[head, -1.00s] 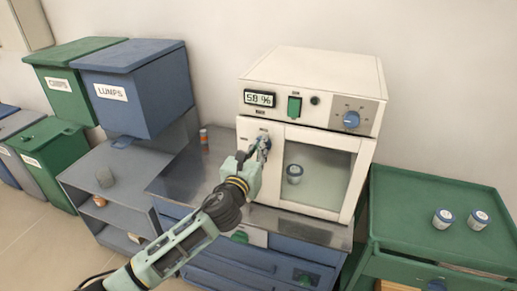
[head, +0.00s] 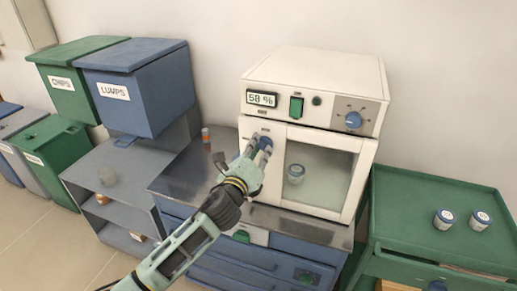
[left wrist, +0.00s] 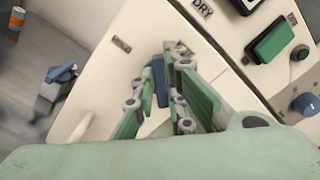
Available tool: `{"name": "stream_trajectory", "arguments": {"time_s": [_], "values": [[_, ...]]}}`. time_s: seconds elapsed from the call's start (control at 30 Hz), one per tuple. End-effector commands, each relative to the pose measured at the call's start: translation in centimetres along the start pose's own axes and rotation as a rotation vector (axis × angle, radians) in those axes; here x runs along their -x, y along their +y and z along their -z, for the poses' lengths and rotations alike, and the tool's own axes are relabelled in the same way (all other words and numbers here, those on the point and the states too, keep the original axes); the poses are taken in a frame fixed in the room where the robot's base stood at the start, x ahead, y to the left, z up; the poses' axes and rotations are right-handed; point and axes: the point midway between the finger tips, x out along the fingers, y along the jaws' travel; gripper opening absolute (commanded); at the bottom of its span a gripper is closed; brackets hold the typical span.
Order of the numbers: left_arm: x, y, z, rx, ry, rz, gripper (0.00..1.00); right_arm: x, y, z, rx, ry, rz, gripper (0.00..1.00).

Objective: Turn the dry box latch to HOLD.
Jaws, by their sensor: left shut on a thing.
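The dry box (head: 310,95) is a cream cabinet with a glass door, standing on a metal-topped bench. Its blue latch (left wrist: 159,82) is at the upper left of the door, largely covered by my fingers in the head view. My left gripper (head: 261,146) reaches it from the lower left. In the left wrist view the green-padded fingers (left wrist: 162,88) are on either side of the latch handle and shut on it. Small label plates sit near the latch, too small to read. My right gripper is not in view.
The display (head: 261,98) reads 58 %, beside a green switch (head: 296,107) and a blue knob (head: 353,120). A jar (head: 295,173) shows behind the glass. A green tray table (head: 400,225) with two jars is at right; bins (head: 140,90) are at left.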

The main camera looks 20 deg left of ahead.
Motion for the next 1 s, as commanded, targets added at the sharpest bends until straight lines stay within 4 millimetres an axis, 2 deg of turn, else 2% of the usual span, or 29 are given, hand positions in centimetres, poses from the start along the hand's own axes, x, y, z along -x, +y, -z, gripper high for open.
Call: {"name": "stream_trajectory", "arguments": {"time_s": [0.6,1.0], "values": [[0.01,0.69,0.24,0.55,0.0,-0.002,0.0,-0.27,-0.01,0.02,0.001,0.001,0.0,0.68],[0.0,0.86,0.32,0.731,-0.001,-0.002,0.0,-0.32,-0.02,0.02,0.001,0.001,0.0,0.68]]}}
